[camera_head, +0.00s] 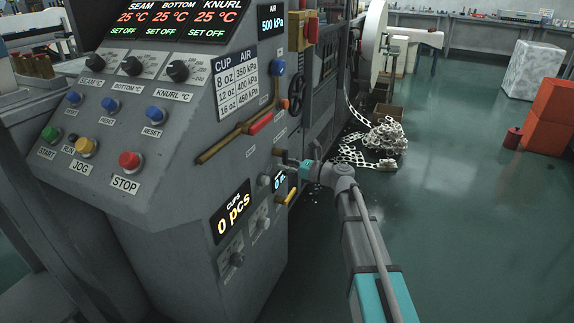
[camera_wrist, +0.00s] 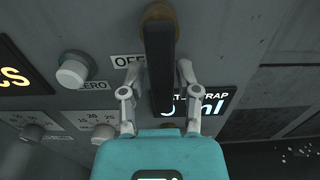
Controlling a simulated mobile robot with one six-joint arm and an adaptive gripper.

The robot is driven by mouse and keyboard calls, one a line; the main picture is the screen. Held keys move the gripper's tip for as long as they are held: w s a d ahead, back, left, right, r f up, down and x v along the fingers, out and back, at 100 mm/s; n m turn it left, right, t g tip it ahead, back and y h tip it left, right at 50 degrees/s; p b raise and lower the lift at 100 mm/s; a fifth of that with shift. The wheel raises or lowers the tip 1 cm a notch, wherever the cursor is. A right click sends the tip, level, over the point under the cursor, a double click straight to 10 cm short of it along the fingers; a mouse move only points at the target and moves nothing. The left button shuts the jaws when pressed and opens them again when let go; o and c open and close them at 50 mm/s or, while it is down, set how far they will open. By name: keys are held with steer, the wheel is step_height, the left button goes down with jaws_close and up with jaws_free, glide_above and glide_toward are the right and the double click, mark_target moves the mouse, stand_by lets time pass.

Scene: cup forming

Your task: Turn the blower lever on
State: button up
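In the wrist view a dark lever (camera_wrist: 160,65) hangs down from a brass pivot (camera_wrist: 158,12) on the grey panel. My gripper (camera_wrist: 160,72) is open, with one finger on each side of the lever and a small gap showing on both sides. Whether the lever is the blower's I cannot read. In the head view my gripper (camera_head: 293,162) is at the right side of the control cabinet, and it mostly hides the lever there.
Near the gripper are a lit display (camera_wrist: 210,103), partly covered, a white knob (camera_wrist: 74,72) and a yellow handle (camera_head: 290,197). The red stop button (camera_head: 130,160) is on the sloped panel.

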jaws_close()
steer(key=shift+d, duration=0.25)
steer(key=shift+a, duration=0.5)
steer(key=shift+d+n, duration=0.1)
steer(key=shift+n, duration=0.2)
